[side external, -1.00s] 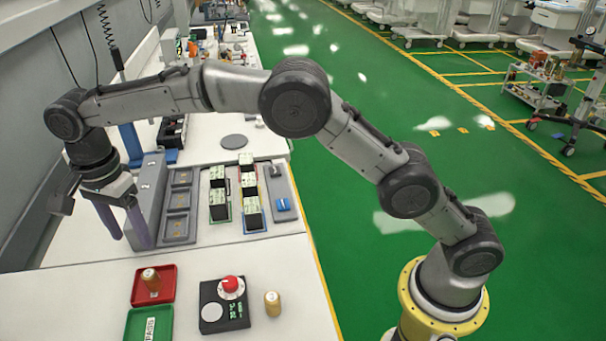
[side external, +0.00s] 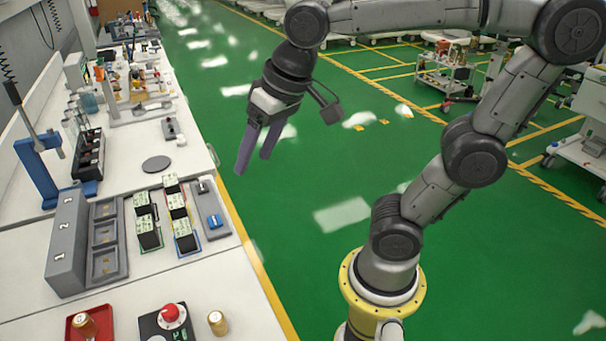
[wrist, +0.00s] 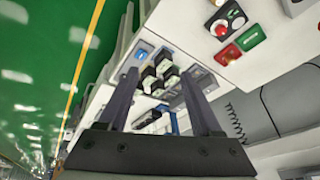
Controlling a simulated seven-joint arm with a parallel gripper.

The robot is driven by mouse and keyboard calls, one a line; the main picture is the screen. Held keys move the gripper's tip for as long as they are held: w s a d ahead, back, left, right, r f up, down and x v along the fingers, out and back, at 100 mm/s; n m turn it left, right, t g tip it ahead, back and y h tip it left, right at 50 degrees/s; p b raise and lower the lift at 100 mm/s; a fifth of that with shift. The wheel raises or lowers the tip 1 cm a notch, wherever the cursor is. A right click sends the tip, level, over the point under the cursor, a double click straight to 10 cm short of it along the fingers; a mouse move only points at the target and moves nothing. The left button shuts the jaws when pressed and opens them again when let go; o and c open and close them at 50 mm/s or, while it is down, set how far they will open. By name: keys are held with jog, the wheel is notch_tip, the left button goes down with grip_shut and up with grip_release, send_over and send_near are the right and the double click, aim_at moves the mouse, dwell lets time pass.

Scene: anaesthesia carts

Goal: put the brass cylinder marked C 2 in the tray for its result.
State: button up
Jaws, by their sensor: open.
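A brass cylinder (side external: 217,322) stands on the bench at the right of a black tester (side external: 170,322) with a red knob. Another brass cylinder (side external: 83,324) stands in the red tray (side external: 72,333). I cannot read the mark on either. The red tray (wrist: 228,54) and the green tray (wrist: 251,38) show side by side in the wrist view; the green one is outside the side view. My gripper (side external: 253,164) is open and empty, raised high and seen against the green floor right of the bench. Its fingers (wrist: 159,74) frame the bench in the wrist view.
A grey block with numbered bays (side external: 88,245), several black-and-green modules (side external: 165,220) and a grey plate with a blue part (side external: 212,215) stand behind the tester. A blue press (side external: 45,170) is farther back. Bare white bench lies around the free cylinder.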

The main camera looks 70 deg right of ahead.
jog(key=s+d+f+n+t, duration=0.1)
jog(key=s+d+f+n, duration=0.1)
jog(key=s+f, duration=0.2)
jog(key=s, duration=0.3)
jog(key=shift+s+d+f+n, duration=0.25)
jog(key=shift+s+f+n, duration=0.05)
jog(key=shift+f+n, duration=0.1)
dwell(0.7)
